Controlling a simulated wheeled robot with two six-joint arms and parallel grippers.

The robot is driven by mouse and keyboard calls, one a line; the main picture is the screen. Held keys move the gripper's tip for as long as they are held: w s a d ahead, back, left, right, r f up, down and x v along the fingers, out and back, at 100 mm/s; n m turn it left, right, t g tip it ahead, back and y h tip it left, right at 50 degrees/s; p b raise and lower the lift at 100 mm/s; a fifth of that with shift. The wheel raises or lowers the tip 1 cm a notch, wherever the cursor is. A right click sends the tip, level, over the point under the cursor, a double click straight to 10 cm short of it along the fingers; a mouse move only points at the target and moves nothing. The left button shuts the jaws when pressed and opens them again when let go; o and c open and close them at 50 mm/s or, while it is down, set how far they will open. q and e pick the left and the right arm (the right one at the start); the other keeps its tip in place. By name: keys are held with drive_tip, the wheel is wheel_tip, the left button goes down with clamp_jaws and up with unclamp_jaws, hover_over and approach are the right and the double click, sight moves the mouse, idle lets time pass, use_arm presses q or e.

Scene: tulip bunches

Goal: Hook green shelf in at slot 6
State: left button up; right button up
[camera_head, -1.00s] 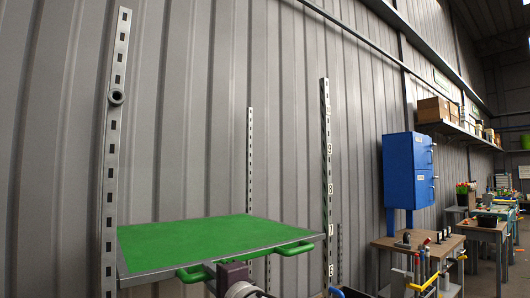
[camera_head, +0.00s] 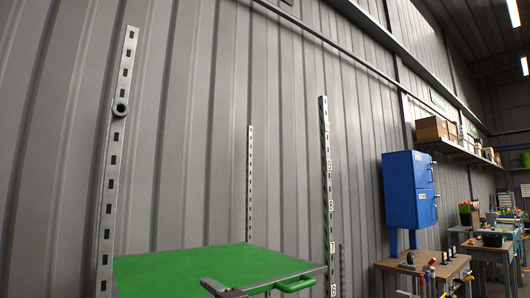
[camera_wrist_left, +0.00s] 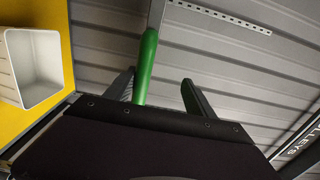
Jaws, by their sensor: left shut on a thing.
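The green shelf (camera_head: 205,268) with a grey rim lies roughly level at the bottom of the head view, between the slotted posts. Its front right corner is beside the numbered right post (camera_head: 326,190), at a height between labels 7 and 6 (camera_head: 333,290). Whether its hooks touch any slot cannot be told. The slotted left post (camera_head: 109,165) stands at its left edge, and a thinner post (camera_head: 250,180) behind. My left gripper (camera_wrist_left: 157,85) is shut on a green handle (camera_wrist_left: 146,60) of the shelf. The right front handle (camera_head: 296,284) is free. My right gripper is out of view.
A ring-shaped fitting (camera_head: 120,108) sits on the left post, above the shelf. A blue cabinet (camera_head: 408,190) and a workbench (camera_head: 425,266) with tools stand to the right. In the left wrist view, a white bin (camera_wrist_left: 35,65) lies against a yellow surface (camera_wrist_left: 55,20).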

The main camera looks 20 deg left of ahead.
use_arm(q)
drive_tip(key=shift+r, duration=0.15)
drive_tip(key=shift+s+d, duration=0.15)
drive_tip(key=shift+d, duration=0.15)
drive_tip(key=b+v, duration=0.2)
drive_tip(key=v, duration=0.5)
drive_tip(key=shift+s, duration=0.2)
drive_tip(key=shift+d, duration=0.1)
